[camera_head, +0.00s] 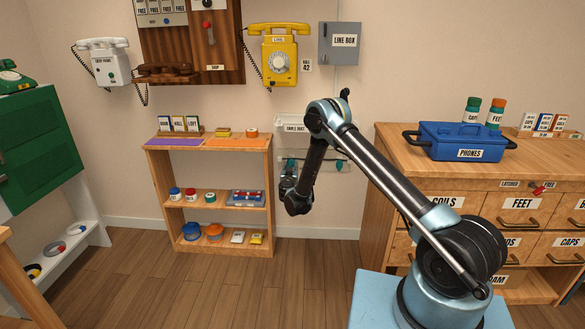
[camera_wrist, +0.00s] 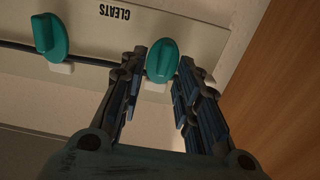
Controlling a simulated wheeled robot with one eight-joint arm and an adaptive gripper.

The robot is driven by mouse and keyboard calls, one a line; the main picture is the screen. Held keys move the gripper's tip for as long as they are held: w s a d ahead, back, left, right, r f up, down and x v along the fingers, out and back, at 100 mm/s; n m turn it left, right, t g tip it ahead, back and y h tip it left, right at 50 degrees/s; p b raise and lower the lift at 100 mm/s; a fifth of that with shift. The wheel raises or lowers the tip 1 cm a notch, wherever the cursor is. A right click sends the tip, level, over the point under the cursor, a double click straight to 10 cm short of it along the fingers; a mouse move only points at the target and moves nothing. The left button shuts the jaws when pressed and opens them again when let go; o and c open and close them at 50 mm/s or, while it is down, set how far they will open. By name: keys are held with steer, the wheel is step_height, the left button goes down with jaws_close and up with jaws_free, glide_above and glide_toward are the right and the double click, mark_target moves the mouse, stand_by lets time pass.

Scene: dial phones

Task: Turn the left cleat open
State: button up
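Two teal cleats sit on a pale panel labelled CLEATS, which appears upside down in the wrist view. The left cleat (camera_wrist: 162,60) is therefore on the right there, and the right cleat (camera_wrist: 49,37) is on the left. Both have their long side roughly upright, crossing a dark cable (camera_wrist: 85,56). My gripper (camera_wrist: 157,80) is open, with one finger on each side of the left cleat and gaps visible; contact is not clear. In the head view my gripper (camera_head: 290,180) is low at the wall by the left cleat, and the right cleat (camera_head: 340,167) shows behind my arm.
A wooden shelf (camera_head: 211,142) with jars and boxes stands close to the left of my gripper. A wooden drawer cabinet (camera_head: 393,148) with a blue PHONES box (camera_head: 461,142) stands at right. Above the cleats is a pale cable duct (camera_head: 293,128). The floor below is clear.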

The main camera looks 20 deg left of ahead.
steer(key=shift+w, duration=0.1)
steer(key=shift+c, duration=0.2)
steer(key=shift+a, duration=0.1)
jaws_close()
